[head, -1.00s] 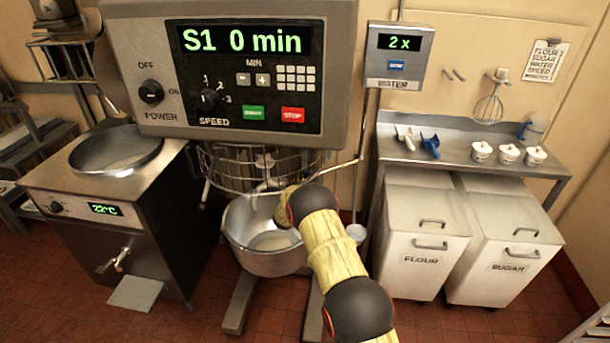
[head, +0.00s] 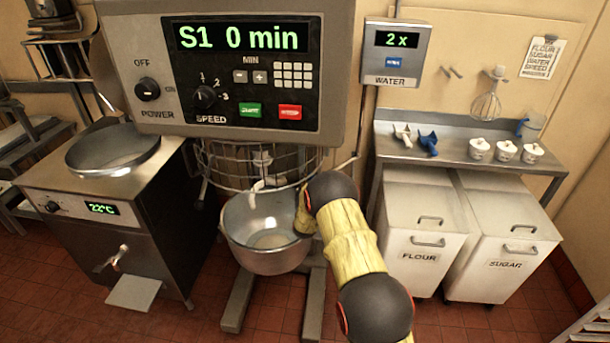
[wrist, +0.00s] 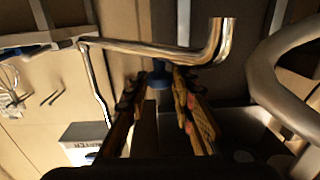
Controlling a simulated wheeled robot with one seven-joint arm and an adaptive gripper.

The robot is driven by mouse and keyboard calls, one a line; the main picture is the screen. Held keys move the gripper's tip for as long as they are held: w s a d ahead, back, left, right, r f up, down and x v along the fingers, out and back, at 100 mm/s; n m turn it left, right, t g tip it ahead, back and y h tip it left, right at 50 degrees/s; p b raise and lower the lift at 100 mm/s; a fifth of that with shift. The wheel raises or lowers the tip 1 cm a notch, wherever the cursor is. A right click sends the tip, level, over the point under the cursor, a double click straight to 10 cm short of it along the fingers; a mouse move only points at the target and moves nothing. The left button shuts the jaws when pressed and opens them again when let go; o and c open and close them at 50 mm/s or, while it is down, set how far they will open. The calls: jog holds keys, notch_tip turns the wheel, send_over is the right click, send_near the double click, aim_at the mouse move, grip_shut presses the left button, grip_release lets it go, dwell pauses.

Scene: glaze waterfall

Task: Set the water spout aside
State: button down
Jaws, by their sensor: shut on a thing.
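In the head view a thin length of the spout (head: 343,165) shows to the right of the wire guard, beside my arm. My gripper (wrist: 158,95) is shut with its two fingers on either side of a small blue knob (wrist: 160,77) just under the pipe, which appears to be part of the spout. In the head view the fingers are hidden behind my black and yellow arm.
The mixer bowl (head: 262,250) hangs below the wire guard (head: 225,170), close left of my arm. The water meter (head: 395,55) is on the wall. Flour (head: 415,235) and sugar (head: 510,240) bins stand right, under a shelf with scoops and jars.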

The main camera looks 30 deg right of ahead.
jog(key=s+d+n+t+y+b, duration=0.2)
jog(key=s+d+n+y, duration=0.6)
jog(key=s+d+y, duration=0.5)
jog(key=shift+s+d+n+b, duration=0.25)
jog(key=shift+s+b, duration=0.5)
jog(key=shift+s, duration=1.4)
jog(key=shift+r, duration=0.1)
jog(key=c, duration=1.8)
grip_release()
jog(key=shift+s+d, duration=0.1)
jog(key=v, duration=1.2)
